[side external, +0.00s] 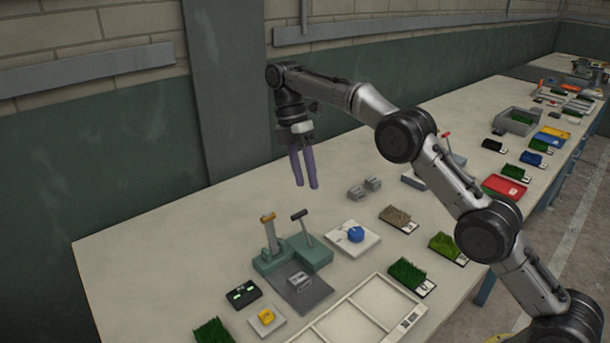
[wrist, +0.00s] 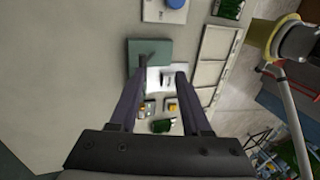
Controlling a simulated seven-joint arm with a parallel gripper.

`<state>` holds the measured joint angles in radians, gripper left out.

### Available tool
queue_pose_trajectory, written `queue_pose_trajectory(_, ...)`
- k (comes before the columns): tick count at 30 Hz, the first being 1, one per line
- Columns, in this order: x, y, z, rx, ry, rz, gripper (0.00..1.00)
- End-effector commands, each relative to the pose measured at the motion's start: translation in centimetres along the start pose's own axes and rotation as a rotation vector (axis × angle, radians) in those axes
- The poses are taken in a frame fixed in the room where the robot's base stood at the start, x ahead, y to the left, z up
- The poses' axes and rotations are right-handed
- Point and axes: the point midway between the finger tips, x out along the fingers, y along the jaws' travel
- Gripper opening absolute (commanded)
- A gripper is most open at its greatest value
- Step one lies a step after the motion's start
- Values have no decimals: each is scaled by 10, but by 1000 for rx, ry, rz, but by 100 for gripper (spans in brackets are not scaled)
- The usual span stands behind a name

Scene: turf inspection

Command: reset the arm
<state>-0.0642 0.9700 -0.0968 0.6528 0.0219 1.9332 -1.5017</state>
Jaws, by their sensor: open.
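My gripper (side external: 306,186) hangs from the raised arm above the table, with its two purple fingers pointing down. It is empty, and its tips are well clear of the tabletop. In the wrist view my gripper (wrist: 158,72) shows two long dark fingers spread apart with nothing held between them. Beyond the fingers lies a green lever fixture (wrist: 140,50), seen from above. In the side view the fixture (side external: 275,258) stands below the gripper, with two upright levers on it.
A white frame (side external: 330,322) lies near the front edge. A blue-knobbed plate (side external: 352,238), grass samples (side external: 407,272), a black box (side external: 243,294) and a yellow-topped block (side external: 267,319) lie around the fixture. The wall stands behind; the table's left part (side external: 150,255) is bare.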

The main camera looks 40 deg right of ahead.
Motion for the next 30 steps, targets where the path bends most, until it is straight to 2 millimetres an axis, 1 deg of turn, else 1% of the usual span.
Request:
queue_pose_trajectory(8, -2, -1, 1, 1, 1, 5, 48)
queue_pose_trajectory(11, -22, -9, 2, 3, 4, 44, 48)
queue_pose_trajectory(13, -46, -22, 4, 4, 7, 92, 48)
queue_pose_trajectory(14, -56, -30, 5, 5, 9, 109, 48)
queue_pose_trajectory(15, -70, -43, 6, 7, 10, 127, 48)
queue_pose_trajectory(17, -89, -66, 9, 10, 12, 153, 48)
queue_pose_trajectory(18, -100, -81, 10, 12, 13, 171, 48)
queue_pose_trajectory(20, -113, -103, 13, 22, 16, 199, 48)
queue_pose_trajectory(21, -120, -118, 14, 35, 18, 218, 48)
queue_pose_trajectory(25, -136, -163, 19, 101, 31, 281, 48)
queue_pose_trajectory(27, -139, -188, 22, 147, 41, 316, 48)
queue_pose_trajectory(29, -140, -208, 24, 193, 52, 347, 48)
queue_pose_trajectory(30, -140, -222, 25, 225, 60, 368, 48)
